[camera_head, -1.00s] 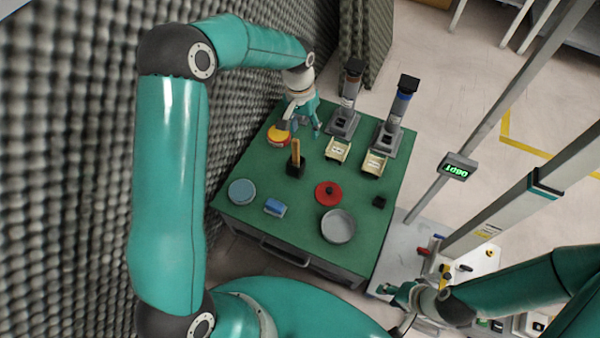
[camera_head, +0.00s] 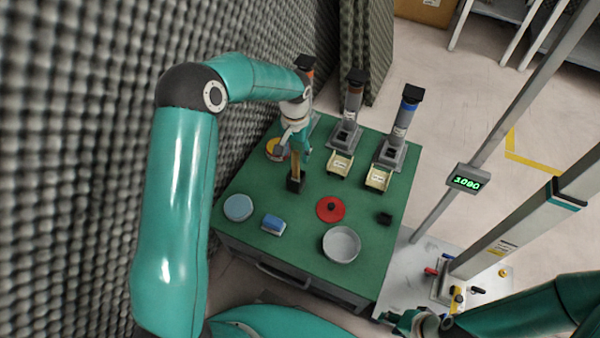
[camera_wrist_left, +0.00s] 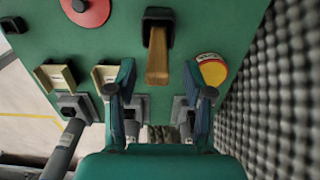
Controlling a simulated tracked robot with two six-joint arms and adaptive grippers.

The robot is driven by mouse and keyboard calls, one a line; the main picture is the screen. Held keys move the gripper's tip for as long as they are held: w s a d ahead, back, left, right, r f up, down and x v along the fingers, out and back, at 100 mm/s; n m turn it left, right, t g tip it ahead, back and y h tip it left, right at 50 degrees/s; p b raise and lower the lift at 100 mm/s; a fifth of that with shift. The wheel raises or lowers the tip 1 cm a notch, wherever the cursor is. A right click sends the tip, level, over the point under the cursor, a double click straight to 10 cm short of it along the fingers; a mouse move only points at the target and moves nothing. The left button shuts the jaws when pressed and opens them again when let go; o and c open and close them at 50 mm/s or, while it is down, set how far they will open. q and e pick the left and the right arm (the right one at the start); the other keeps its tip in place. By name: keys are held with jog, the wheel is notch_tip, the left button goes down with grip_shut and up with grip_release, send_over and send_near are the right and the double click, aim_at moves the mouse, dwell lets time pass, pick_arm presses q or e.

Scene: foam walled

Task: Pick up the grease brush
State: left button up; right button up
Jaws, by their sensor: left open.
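The grease brush, with a wooden handle (camera_head: 296,163) and a black base (camera_head: 295,184), stands upright on the green table. In the left wrist view its handle (camera_wrist_left: 158,55) points toward me. My left gripper (camera_head: 294,150) is open at the handle's upper part; in the left wrist view its two fingers (camera_wrist_left: 159,78) are on either side of the handle's line, with gaps showing. I cannot tell if the handle is fully between them. My right gripper (camera_head: 418,324) is low at the right, away from the brush; its jaws are too small to read.
The green table (camera_head: 270,198) also holds a yellow-topped tin (camera_head: 275,150), a blue lid (camera_head: 238,207), a blue block (camera_head: 272,222), a red disc (camera_head: 330,209), a grey bowl (camera_head: 341,244) and dispensers with trays (camera_head: 378,178). A foam wall (camera_head: 80,150) is close at the left.

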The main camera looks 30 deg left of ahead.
aim_at(296, 164)
pick_arm(q)
jog(key=f, duration=0.1)
jog(key=f+b, duration=0.1)
jog(key=f, duration=0.1)
jog(key=f+b, duration=0.1)
jog(key=f, duration=0.1)
jog(key=shift+s+d+f, duration=0.15)
jog(key=shift+s, duration=0.15)
grip_shut()
notch_tip(296, 164, up, 20)
jog(key=p, duration=0.5)
